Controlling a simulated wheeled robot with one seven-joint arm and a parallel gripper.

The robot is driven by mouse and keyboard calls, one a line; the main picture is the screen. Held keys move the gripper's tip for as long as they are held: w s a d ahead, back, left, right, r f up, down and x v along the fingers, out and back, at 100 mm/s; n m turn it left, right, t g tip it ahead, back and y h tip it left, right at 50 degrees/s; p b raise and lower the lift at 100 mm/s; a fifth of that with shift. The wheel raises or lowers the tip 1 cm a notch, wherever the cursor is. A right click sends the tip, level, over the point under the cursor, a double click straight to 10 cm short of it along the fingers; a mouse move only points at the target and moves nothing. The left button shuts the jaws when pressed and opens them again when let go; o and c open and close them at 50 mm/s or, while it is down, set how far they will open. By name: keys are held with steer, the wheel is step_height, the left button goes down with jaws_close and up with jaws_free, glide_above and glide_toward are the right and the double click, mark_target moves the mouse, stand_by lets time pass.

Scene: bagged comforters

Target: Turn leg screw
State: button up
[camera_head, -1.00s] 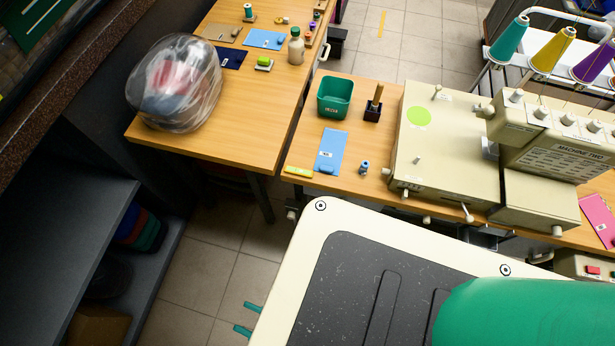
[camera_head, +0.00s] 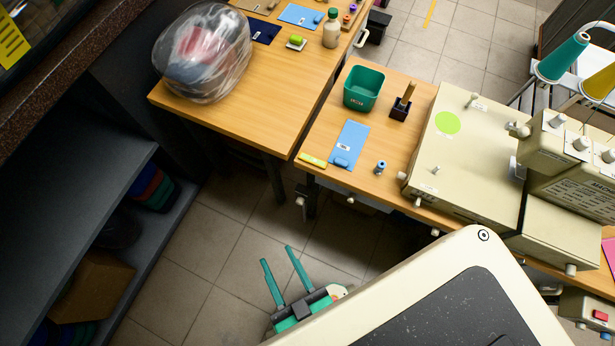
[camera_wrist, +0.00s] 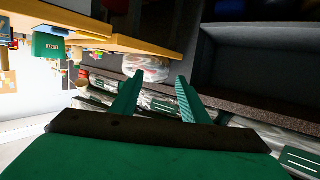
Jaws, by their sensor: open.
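My gripper (camera_head: 277,255) is open and empty, low over the tiled floor in the head view. Its two teal fingers point up the picture, towards the gap below the tables. In the wrist view my gripper (camera_wrist: 158,78) also shows spread fingers with nothing between them. A small pale knob (camera_head: 301,201), which may be the leg screw, sits by the dark table leg below the front corner of the right table (camera_head: 322,140). The gripper is below and left of the knob in the picture, apart from it. I cannot make out a leg screw in the wrist view.
A bagged comforter (camera_head: 202,52) lies on the left table (camera_head: 262,105). A sewing machine (camera_head: 465,150), teal bin (camera_head: 364,88) and blue card (camera_head: 348,146) stand on the right table. A dark shelf (camera_head: 75,215) borders the left. Floor (camera_head: 215,255) between is clear.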

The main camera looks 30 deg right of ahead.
step_height(320, 180, down, 20)
steer(key=w+a+m+g, duration=0.1)
steer(key=a+g, duration=0.2)
steer(key=g, duration=0.1)
steer(key=m+g+h, duration=0.4)
steer(key=m+h, duration=0.4)
steer(key=h, duration=0.4)
glide_toward(298, 203)
steer(key=x, duration=0.7)
steer(key=shift+w+d+f, duration=0.1)
steer(key=shift+d+f, duration=0.15)
steer(key=shift+f, duration=0.1)
steer(key=shift+d+f, duration=0.15)
steer(key=shift+d, duration=0.1)
steer(key=c, duration=1)
steer(key=shift+w+n, duration=0.2)
steer(key=shift+n, duration=0.1)
jaws_close()
